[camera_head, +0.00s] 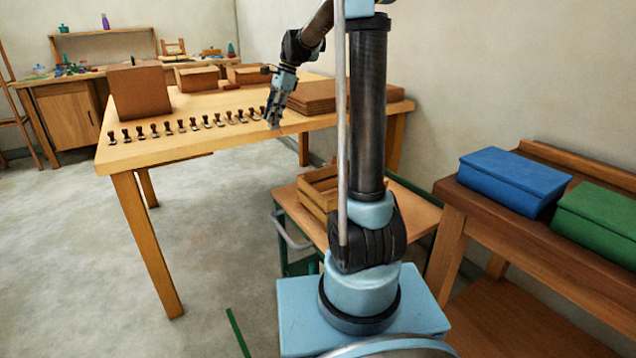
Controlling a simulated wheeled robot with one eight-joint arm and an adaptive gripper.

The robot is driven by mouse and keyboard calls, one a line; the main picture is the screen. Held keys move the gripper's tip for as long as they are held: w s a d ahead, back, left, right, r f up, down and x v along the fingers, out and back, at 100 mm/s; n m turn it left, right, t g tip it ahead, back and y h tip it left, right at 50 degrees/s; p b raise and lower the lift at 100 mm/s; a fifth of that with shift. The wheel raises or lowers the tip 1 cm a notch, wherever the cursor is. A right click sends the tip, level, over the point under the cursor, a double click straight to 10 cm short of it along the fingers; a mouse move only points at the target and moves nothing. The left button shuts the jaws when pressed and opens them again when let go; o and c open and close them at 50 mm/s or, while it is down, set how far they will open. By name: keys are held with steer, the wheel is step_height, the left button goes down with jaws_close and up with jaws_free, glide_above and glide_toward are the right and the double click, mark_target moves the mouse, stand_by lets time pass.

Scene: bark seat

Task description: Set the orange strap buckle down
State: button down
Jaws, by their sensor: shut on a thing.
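My gripper (274,112) is at the right end of a row of small dark-and-metal pieces (181,126), low over the front right part of the wooden table (200,146). It points downward and is shut on the orange strap buckle. The buckle is too small and too hidden by the fingers to make out, and I cannot tell whether it touches the tabletop.
A brown block (140,91) stands behind the row at left. Brown boxes (197,78), a small red item (232,85) and stacked brown sheets (313,93) lie farther back. Blue (513,179) and green (603,215) boxes sit on the right bench.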

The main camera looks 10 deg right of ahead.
steer(key=shift+n, duration=0.5)
steer(key=w+d+f, duration=0.2)
steer(key=d+f, duration=0.3)
steer(key=f, duration=0.2)
steer(key=w+d+f, duration=0.2)
steer(key=d+f, duration=0.3)
steer(key=f, duration=0.2)
steer(key=w+d+f, duration=0.3)
steer(key=d+f, duration=0.3)
steer(key=f, duration=0.2)
steer(key=shift+w, duration=0.1)
steer(key=shift+f, duration=2.1)
steer(key=c, duration=1.4)
jaws_free()
steer(key=shift+f, duration=0.1)
